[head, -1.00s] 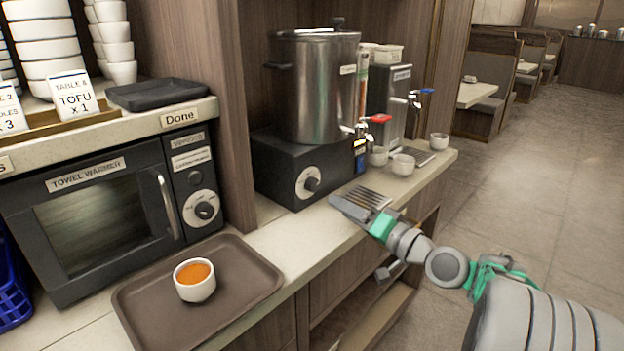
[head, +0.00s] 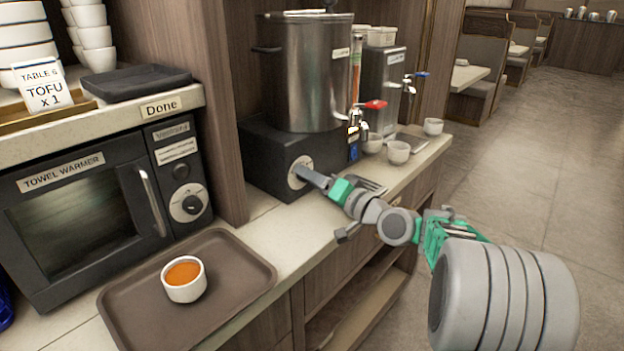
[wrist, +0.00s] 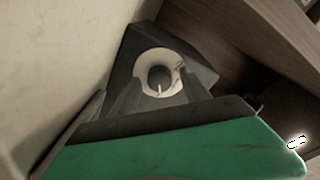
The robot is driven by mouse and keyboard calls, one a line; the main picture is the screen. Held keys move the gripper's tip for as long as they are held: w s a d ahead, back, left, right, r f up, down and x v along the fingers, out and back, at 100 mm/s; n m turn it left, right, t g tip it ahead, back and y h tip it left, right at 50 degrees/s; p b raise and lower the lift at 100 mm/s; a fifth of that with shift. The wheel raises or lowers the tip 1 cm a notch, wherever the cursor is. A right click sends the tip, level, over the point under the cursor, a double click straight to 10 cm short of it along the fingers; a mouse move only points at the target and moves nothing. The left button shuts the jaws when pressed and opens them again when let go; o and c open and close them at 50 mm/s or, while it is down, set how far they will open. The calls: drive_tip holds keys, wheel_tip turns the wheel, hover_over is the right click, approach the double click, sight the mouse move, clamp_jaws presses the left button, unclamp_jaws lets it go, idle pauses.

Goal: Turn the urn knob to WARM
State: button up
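The urn (head: 312,75) is a tall steel pot on a black base (head: 265,160) against the wooden wall. On the base front is a pale round dial (head: 293,181); my gripper hides most of its knob in the head view. The wrist view shows the dark urn knob (wrist: 160,78) with a white pointer line toward the bottom of the picture, on a pale dial. The dial's words are too small to read. My gripper (head: 308,174) is at the dial. In the wrist view its two fingers are apart, one on each side of the knob; contact cannot be told.
A red-handled tap (head: 375,104) and white cups (head: 398,152) are right of the dial. A second dispenser (head: 385,85) stands behind. The towel warmer (head: 80,215) is left; a brown tray (head: 240,290) with a sauce cup (head: 184,280) lies in front on the counter.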

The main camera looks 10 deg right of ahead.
clamp_jaws()
idle(0.4)
drive_tip(key=shift+f+n+b, duration=0.2)
drive_tip(key=shift+n+b, duration=0.1)
drive_tip(key=shift+b, duration=0.45)
drive_tip(key=shift+f+b, duration=0.1)
drive_tip(key=shift+b, duration=0.35)
drive_tip(key=n+b, duration=0.2)
drive_tip(key=b, duration=0.2)
drive_tip(key=shift+f, duration=0.2)
drive_tip(key=n+b, duration=0.3)
drive_tip(key=b, duration=0.2)
drive_tip(key=shift+f+y, duration=0.1)
drive_tip(key=shift+y, duration=0.2)
drive_tip(key=n+b, duration=0.4)
drive_tip(key=b, duration=0.2)
drive_tip(key=shift+d+n, duration=0.1)
drive_tip(key=shift+n, duration=0.2)
drive_tip(key=shift+r+n+y+b, duration=0.4)
drive_tip(key=shift+n+b, duration=0.6)
drive_tip(key=shift+b, duration=0.2)
